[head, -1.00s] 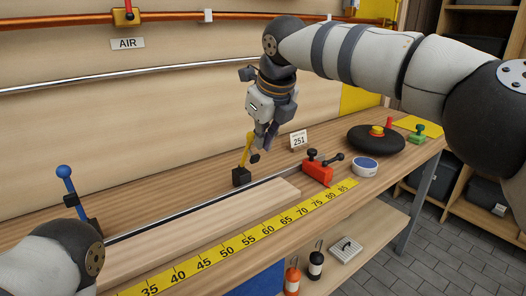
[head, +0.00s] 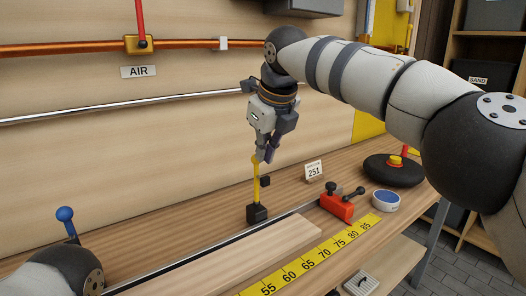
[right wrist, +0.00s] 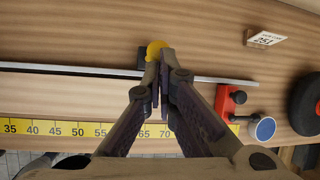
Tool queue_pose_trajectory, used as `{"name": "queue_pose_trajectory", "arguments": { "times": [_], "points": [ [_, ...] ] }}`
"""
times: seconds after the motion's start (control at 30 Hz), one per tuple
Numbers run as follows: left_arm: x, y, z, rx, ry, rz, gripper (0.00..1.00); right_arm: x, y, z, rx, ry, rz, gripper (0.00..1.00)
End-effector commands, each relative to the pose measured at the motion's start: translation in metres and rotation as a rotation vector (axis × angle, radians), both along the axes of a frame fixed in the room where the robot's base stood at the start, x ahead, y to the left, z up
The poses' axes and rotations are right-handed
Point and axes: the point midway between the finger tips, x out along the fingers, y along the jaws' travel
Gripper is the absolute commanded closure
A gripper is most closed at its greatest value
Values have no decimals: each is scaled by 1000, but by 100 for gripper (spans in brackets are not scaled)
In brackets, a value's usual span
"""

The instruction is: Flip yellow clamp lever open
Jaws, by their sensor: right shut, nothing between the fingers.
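The yellow clamp lever (head: 257,183) stands about upright on its black base (head: 257,214) at the back of the workbench, behind the metal rail. My right gripper (head: 263,158) points down with its fingertips at the lever's top end, shut and empty. In the right wrist view the lever's yellow top (right wrist: 155,46) shows just beyond the fingertips (right wrist: 160,80), very close to them. I cannot tell whether they touch. My left gripper is out of view.
A blue-knobbed lever (head: 65,215) stands at left. A wooden board (head: 255,258) and yellow ruler (head: 320,252) lie in front. Right of the lever are a red clamp (head: 337,206), a "251" card (head: 314,171), a blue-topped round tin (head: 386,200) and a black disc (head: 385,170).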

Motion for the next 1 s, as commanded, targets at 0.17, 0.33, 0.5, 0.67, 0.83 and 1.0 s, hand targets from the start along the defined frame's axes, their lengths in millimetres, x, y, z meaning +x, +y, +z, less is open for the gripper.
{"name": "queue_pose_trajectory", "arguments": {
  "times": [0.17, 0.33, 0.5, 0.67, 0.83, 1.0],
  "points": [
    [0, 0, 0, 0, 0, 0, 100, 0, 0, 0, 0, 0, 0, 100],
    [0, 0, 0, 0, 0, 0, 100, 0, 0, 0, 0, 0, 0, 100],
    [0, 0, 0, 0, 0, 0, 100, -4, -1, 9, 0, -1, 2, 100],
    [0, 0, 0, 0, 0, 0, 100, -18, -7, 40, 1, -4, 2, 100],
    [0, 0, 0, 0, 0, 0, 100, -36, -13, 76, 1, -3, 0, 100],
    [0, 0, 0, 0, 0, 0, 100, -47, -18, 99, 1, -2, -1, 100]
  ]
}}
